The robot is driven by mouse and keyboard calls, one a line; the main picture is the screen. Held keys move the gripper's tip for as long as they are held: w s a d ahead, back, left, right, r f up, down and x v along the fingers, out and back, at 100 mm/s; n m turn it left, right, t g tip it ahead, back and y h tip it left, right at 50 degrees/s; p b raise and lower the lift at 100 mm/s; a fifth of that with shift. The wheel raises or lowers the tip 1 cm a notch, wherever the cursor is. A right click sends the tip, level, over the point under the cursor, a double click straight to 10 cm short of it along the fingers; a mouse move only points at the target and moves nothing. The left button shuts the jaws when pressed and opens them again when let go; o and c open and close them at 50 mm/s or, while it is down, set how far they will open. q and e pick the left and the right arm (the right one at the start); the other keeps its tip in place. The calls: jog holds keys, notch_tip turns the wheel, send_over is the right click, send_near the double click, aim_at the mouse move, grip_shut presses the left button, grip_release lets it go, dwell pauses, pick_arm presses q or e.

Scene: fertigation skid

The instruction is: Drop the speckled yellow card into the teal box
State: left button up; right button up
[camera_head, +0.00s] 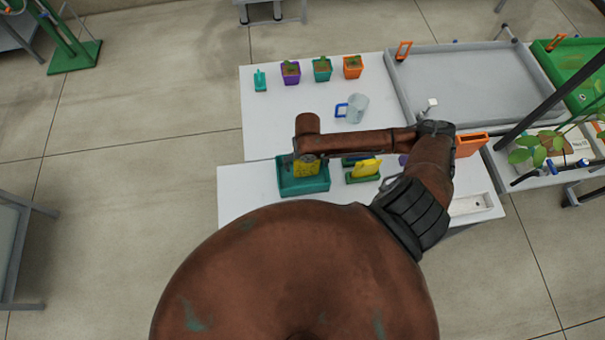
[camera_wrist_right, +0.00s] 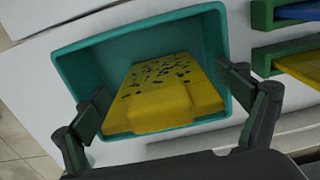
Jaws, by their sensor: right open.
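The teal box (camera_head: 304,187) stands on the white table, and its open top fills much of the right wrist view (camera_wrist_right: 72,72). The speckled yellow card (camera_wrist_right: 165,85), with dark specks, is inside the box's outline and seems tilted; its lower end is hidden. It also shows in the head view (camera_head: 308,168), partly covered by my gripper. My right gripper (camera_wrist_right: 177,108) is open above the box, its fingers apart on either side of the card with gaps. In the head view the right gripper (camera_head: 303,160) is partly hidden by its own arm. My left gripper is not in view.
Right of the box, a yellow card (camera_head: 367,168) stands in a green holder, with a blue one in a holder (camera_wrist_right: 290,12) beside it. A clear jug (camera_head: 357,108) and small potted plants (camera_head: 322,70) stand farther back. A grey tray (camera_head: 465,85) lies at the right.

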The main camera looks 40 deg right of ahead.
notch_tip(320, 180, up, 12)
jog(key=shift+f, duration=0.1)
dwell(0.7)
